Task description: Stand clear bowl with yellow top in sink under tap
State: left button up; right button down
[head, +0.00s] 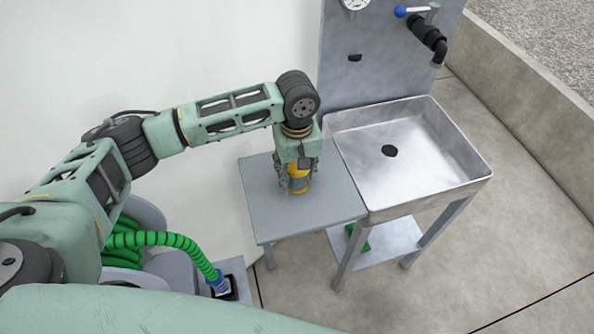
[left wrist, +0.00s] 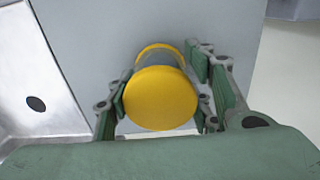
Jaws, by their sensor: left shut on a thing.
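The clear bowl with yellow top (head: 299,184) stands upright on a small grey side table (head: 262,218). Its round yellow lid fills the middle of the left wrist view (left wrist: 160,98). My left gripper (head: 297,178) points down over it, with its fingers on both sides of the bowl, shut on it; the fingers also show in the left wrist view (left wrist: 165,105). The metal sink (head: 365,177) is just right of the table and is empty, with a dark drain hole. The tap (head: 436,44) is a black spout on the back panel above the sink's far right. My right gripper is not in view.
The sink's raised rim (head: 345,168) borders the table's right edge. A grey back panel (head: 372,62) carries a gauge (head: 354,4) and a blue-handled valve (head: 401,11). A green object (head: 352,237) lies below, by the lower shelf. The table top around the bowl is clear.

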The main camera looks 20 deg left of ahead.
pick_arm(q)
jog(key=o, duration=1.3)
jog(key=shift+c, duration=0.2)
